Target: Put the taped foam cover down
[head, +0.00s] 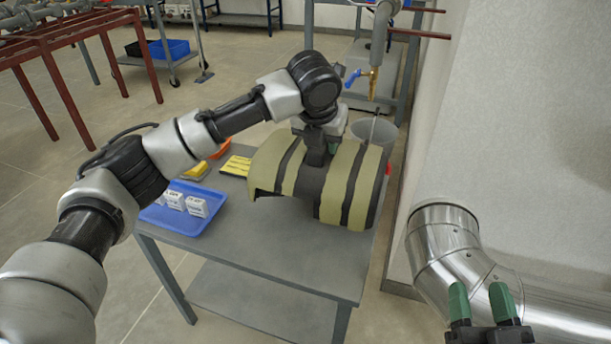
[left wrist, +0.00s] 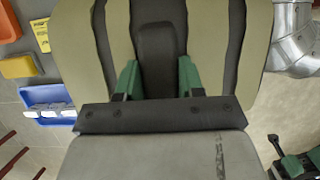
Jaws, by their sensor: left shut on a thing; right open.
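The taped foam cover (head: 345,190) is a curved olive shell with dark tape bands. It is over the right part of the grey table (head: 285,250) in the head view; I cannot tell whether it touches the top. My left gripper (head: 318,152) is shut on a dark raised part at the top of the cover. In the left wrist view the cover (left wrist: 95,50) fills the upper middle, with a green finger on each side of the dark part. My right gripper (head: 482,300) is open and empty at the lower right, beside the silver pipe.
A blue tray (head: 165,222) with several white boxes stands on the table's left. A yellow label pad (head: 236,166) and an orange bin (head: 220,150) are behind it. A grey bucket (head: 372,130) is behind the cover. A silver pipe elbow (head: 440,240) runs along the right wall. The table's front is clear.

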